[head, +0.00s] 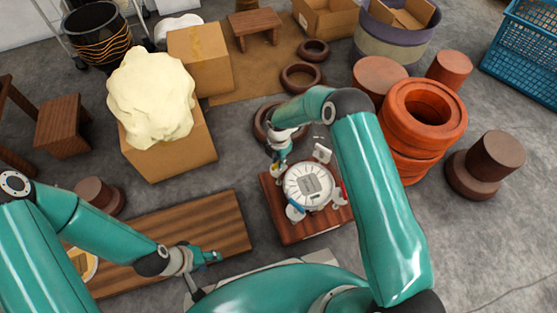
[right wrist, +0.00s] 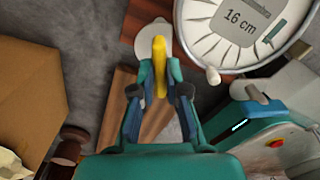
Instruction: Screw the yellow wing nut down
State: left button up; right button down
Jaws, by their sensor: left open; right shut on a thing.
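The yellow wing nut (right wrist: 159,66) is upright between the fingertips of my right gripper (right wrist: 160,82), which is shut on it. A pale disc (right wrist: 153,38) lies just behind the nut; whether they touch I cannot tell. The white round drum head (right wrist: 240,22), marked "16 cm", is just right of the nut. In the head view my right gripper (head: 275,168) points down at the left of the drum head (head: 311,186), and the nut shows only as a small yellow spot. My left gripper (head: 212,257) is open and empty, low over the wooden plank.
The drum head rests on a reddish wooden stand (head: 293,232) with small blue, red and white parts around its rim. The long wooden plank (head: 215,222) lies to its left. Orange rings (head: 425,115) stack at the right. A box (head: 165,155) bears a cream lump (head: 150,90).

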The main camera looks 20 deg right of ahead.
jog(key=m+b, duration=0.1)
jog(key=m, duration=0.1)
jog(key=shift+f+m, duration=0.1)
jog(key=shift+m, duration=0.3)
jog(key=m+b, duration=0.1)
jog(key=m, duration=0.2)
jog(key=shift+m, duration=0.3)
jog(key=m+b, duration=0.2)
jog(key=m, duration=0.4)
jog(key=m+b, duration=0.2)
jog(key=m, duration=0.4)
jog(key=shift+m, duration=0.4)
jog(key=m+b, duration=0.1)
jog(key=m, duration=0.5)
jog(key=shift+b, duration=0.3)
jog(key=c, duration=1.2)
grip_release()
